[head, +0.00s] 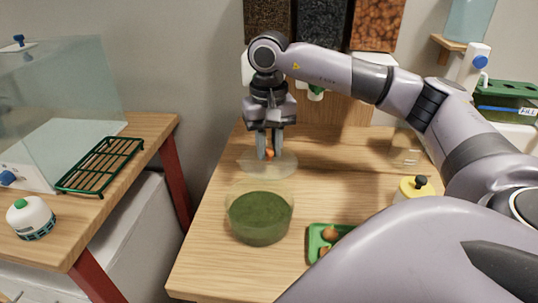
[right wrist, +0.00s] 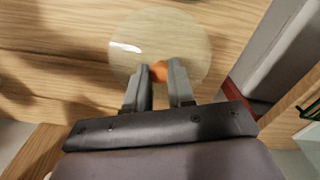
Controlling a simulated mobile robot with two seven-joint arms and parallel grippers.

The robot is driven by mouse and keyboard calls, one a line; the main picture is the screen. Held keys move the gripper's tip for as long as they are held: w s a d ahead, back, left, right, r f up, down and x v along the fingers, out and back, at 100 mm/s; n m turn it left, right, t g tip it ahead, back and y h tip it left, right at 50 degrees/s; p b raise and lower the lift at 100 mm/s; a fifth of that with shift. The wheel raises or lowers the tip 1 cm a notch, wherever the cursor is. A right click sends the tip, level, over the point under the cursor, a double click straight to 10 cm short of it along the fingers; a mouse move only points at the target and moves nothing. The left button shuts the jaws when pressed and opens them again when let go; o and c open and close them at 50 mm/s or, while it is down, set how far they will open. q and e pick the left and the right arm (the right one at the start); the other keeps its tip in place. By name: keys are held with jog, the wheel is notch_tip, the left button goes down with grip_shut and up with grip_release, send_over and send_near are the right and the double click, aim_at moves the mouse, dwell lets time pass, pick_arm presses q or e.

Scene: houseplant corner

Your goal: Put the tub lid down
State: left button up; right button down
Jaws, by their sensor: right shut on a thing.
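The tub lid (head: 283,164) is a clear round disc with an orange knob. My right gripper (head: 270,155) points down and is shut on the orange knob (right wrist: 158,71). The lid also shows in the right wrist view (right wrist: 190,35), close to the wood of the table; I cannot tell whether it touches. In the head view the lid is just behind a clear round tub (head: 262,222) with dark green contents, whose top is uncovered. My left gripper is not in view.
A green tray (head: 318,240) with brown round things is right of the tub, partly hidden by my arm. A yellow-topped container (head: 413,187) stands farther right. A second table at left holds a green rack (head: 100,165) and a white-and-green pot (head: 30,217).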

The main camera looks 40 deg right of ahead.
aim_at(269, 149)
jog(key=shift+f, duration=1.35)
jog(key=shift+f, duration=0.1)
jog(key=shift+f, duration=0.15)
jog(key=c, duration=1)
grip_release()
jog(key=shift+o, duration=0.2)
notch_tip(269, 149, up, 13)
jog(key=shift+f+p, duration=0.2)
jog(key=shift+p, duration=0.2)
jog(key=shift+s+f, duration=0.1)
